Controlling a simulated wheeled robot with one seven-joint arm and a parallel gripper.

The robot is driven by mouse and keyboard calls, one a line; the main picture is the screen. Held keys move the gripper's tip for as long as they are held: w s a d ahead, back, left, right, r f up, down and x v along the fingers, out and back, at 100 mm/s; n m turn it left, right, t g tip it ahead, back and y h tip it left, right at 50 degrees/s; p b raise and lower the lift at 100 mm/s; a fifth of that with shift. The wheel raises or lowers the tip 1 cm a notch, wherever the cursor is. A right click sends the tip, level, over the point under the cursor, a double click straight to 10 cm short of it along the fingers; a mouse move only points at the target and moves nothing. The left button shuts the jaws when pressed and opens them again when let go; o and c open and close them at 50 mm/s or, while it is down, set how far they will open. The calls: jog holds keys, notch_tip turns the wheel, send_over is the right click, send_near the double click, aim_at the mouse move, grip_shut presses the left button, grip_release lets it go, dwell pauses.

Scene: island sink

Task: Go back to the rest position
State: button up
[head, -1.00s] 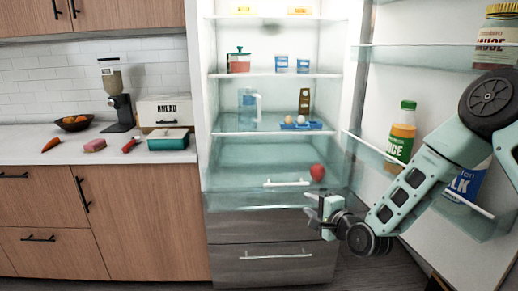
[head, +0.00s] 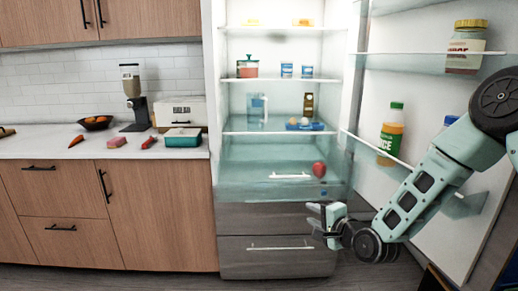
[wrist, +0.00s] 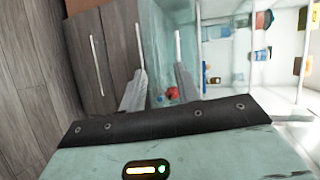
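My gripper (head: 318,217) is in front of the lower drawers of the open fridge, below the red fruit (head: 319,170) that shows at the clear drawer. In the wrist view my gripper's two fingers (wrist: 160,92) are spread apart, with nothing held between them. The red fruit also shows between and beyond the fingers in the wrist view (wrist: 171,92). My arm reaches in from the right, in front of the open fridge door.
The open fridge door (head: 430,57) stands at the right, holding a juice bottle (head: 391,135) and a sauce jar (head: 466,45). Fridge shelves (head: 280,80) hold several items. A counter (head: 30,147) with food and a teal container (head: 183,138) is at the left. Floor shows below the drawers.

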jog(key=s+a+r+n+g+h, duration=0.1)
jog(key=s+a+r+n+g, duration=0.15)
jog(key=s+a+n, duration=0.35)
jog(key=s+a+r+n+g, duration=0.1)
jog(key=s+r+n+g, duration=0.1)
jog(key=s+n+g, duration=0.35)
jog(key=s+d+r+n+g+h, duration=0.1)
jog(key=s+d+r+n+g, duration=0.1)
jog(key=s, duration=0.7)
jog(key=s+d+r+n+g+h+p, duration=0.1)
jog(key=s+n, duration=0.3)
jog(key=s, duration=0.5)
jog(key=s+d+r+n+g+h+p, duration=0.1)
jog(key=s+d+r+n+g+h, duration=0.1)
jog(key=s, duration=0.8)
jog(key=shift+d+r+n+g+h, duration=0.35)
jog(key=shift+r+n+h, duration=0.1)
jog(key=shift+r+h, duration=0.3)
